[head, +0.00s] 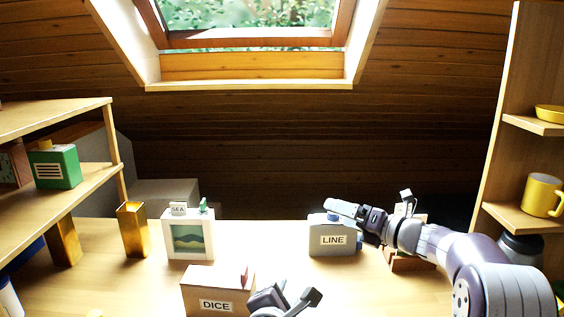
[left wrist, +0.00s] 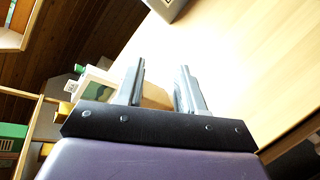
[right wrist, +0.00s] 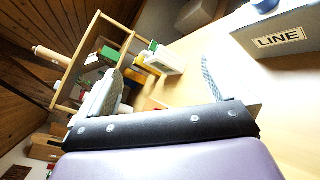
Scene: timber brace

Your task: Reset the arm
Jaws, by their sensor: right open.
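My left gripper (head: 286,298) shows at the bottom middle of the head view, in front of the tan DICE box (head: 215,306). In the left wrist view its two fingers (left wrist: 162,88) stand apart with nothing held; part of a tan box (left wrist: 155,95) shows beyond them. My right arm comes in from the right, and its gripper (head: 348,214) is at the grey LINE box (head: 333,240), overlapping its top right in the head view. In the right wrist view its fingers (right wrist: 163,82) are wide apart and empty, and the LINE box (right wrist: 278,40) lies to their right. Contact cannot be told.
A white SEA box (head: 188,239) and a gold vase (head: 132,229) stand at the left of the table. A left shelf holds a green box (head: 54,167); a right shelf holds a yellow mug (head: 541,195). A wooden stand (head: 412,264) is behind my right arm. Table between SEA and LINE is clear.

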